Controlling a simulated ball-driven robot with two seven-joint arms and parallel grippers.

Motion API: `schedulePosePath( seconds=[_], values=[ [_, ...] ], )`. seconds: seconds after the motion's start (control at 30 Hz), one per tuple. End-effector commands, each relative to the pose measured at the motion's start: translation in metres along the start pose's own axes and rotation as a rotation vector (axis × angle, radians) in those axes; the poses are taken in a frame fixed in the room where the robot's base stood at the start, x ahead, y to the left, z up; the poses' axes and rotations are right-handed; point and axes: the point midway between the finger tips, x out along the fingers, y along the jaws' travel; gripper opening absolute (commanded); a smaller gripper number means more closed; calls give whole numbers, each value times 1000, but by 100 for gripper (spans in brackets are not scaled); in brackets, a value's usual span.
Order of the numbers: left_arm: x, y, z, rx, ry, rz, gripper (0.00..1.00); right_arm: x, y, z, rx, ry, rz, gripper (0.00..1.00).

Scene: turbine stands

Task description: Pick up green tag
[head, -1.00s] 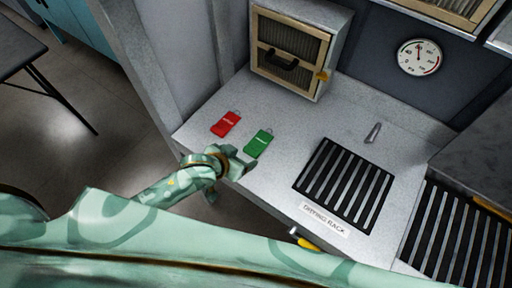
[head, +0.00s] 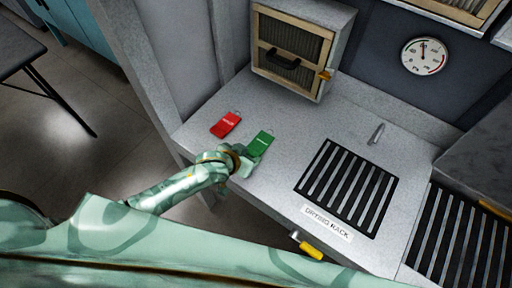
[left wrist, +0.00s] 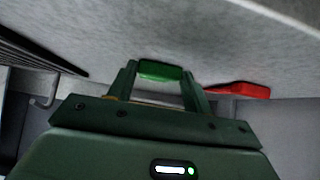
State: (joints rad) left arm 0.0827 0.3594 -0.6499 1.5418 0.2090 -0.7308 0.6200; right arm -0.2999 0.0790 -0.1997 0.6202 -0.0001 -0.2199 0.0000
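The green tag (head: 261,143) lies on the grey counter, right of the red tag (head: 226,124). My left gripper (head: 248,160) is at the near edge of the green tag and hides its lower end. In the left wrist view the green tag (left wrist: 160,71) shows between the tips of the two fingers (left wrist: 160,80), which stand apart. Whether the fingers touch the tag cannot be told. The red tag (left wrist: 238,90) lies to the right of the fingers there. My right gripper is not in view.
A black slatted drying rack (head: 345,187) is set in the counter to the right, with a label (head: 328,223) in front. A framed box with a dark handle (head: 290,52) stands at the back. A small metal lever (head: 377,133) is behind the rack. Counter between tags and box is clear.

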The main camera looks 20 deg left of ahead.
Motion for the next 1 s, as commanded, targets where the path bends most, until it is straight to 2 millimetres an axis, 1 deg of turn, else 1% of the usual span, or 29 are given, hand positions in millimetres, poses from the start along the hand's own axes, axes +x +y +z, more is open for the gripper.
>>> schedulePosePath(
  seconds=[0.27, 0.37, 0.47, 0.57, 0.67, 0.7, 0.83, 0.9, 1.0],
  values=[
    [0, 0, 0, 0, 0, 0, 9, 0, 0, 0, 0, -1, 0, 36],
    [-3, 0, -4, 0, 1, 0, 9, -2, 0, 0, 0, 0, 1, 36],
    [-11, 0, -11, 0, 2, -1, 9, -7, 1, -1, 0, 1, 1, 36],
    [-23, 0, -24, -1, 4, -1, 9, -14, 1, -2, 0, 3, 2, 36],
    [-50, 9, -28, -2, 1, 2, 9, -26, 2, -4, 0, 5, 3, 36],
    [-64, 13, -30, -3, 1, 3, 9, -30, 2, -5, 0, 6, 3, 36],
    [-106, 26, -35, -4, 0, 2, 9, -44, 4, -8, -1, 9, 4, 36],
    [-124, 35, -24, -4, -3, 3, 9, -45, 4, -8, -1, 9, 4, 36],
    [-146, 46, -16, -4, -2, 1, 9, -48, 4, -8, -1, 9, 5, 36]
  ],
)
